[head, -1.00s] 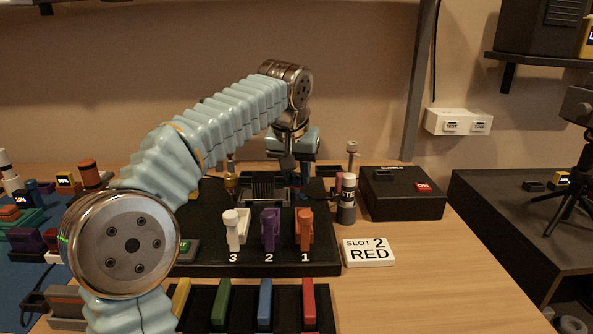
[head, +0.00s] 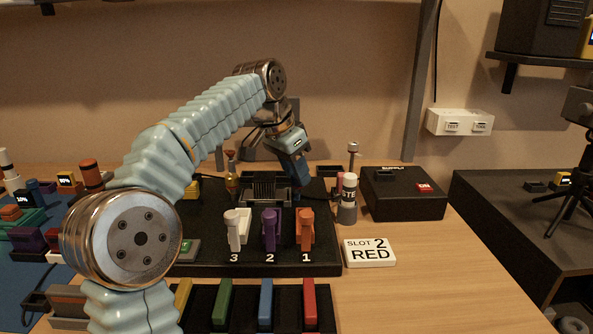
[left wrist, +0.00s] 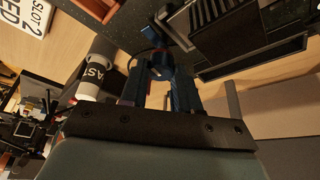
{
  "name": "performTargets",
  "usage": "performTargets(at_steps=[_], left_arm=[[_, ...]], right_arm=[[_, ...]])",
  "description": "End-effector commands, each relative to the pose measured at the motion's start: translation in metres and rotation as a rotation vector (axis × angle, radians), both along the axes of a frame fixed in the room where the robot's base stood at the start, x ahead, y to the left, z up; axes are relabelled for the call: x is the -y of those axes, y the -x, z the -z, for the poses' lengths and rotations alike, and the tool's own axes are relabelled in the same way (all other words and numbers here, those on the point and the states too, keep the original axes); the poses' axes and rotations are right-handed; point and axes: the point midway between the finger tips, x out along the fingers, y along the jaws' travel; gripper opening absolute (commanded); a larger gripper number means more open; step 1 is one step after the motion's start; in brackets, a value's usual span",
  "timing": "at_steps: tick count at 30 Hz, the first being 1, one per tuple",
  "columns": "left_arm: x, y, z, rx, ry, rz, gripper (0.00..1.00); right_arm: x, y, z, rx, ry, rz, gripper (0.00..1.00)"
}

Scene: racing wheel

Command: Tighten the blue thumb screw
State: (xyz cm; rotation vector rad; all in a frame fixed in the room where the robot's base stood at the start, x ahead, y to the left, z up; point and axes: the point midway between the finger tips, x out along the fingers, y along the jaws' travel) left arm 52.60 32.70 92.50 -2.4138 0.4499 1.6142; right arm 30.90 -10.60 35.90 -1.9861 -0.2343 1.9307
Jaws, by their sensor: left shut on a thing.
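My left gripper (head: 302,178) reaches over the back of the black board (head: 215,262), beside the dark finned block (head: 265,187), tilted down to the right. In the left wrist view its two dark blue fingers (left wrist: 160,88) are closed around a small blue piece, the blue thumb screw (left wrist: 161,67). Another blue part (left wrist: 160,38) shows just beyond it. In the head view the gripper hides the screw, so how deep it sits cannot be told. My right gripper is not in view.
White, purple and orange levers (head: 269,230) stand in front of the gripper. A labelled white-topped bottle (head: 348,200) stands close to its right, with a black box (head: 403,193) beyond. A "SLOT 2 RED" card (head: 369,252) lies at front right. The wood to its right is clear.

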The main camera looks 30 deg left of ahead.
Motion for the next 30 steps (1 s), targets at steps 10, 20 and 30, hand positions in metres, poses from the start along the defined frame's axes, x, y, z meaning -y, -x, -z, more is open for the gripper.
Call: performTargets(at_steps=[10,20,30], left_arm=[[-0.0013,-0.0008,-0.0011,0.003,0.0,0.142,0.0],[-0.0013,-0.0008,-0.0013,0.005,-0.001,0.168,0.0],[-0.0013,-0.0007,-0.0012,0.004,-0.001,0.167,0.49]], right_arm=[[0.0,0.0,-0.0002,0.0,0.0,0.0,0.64],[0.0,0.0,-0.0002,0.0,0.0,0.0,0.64],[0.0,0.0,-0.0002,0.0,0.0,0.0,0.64]])
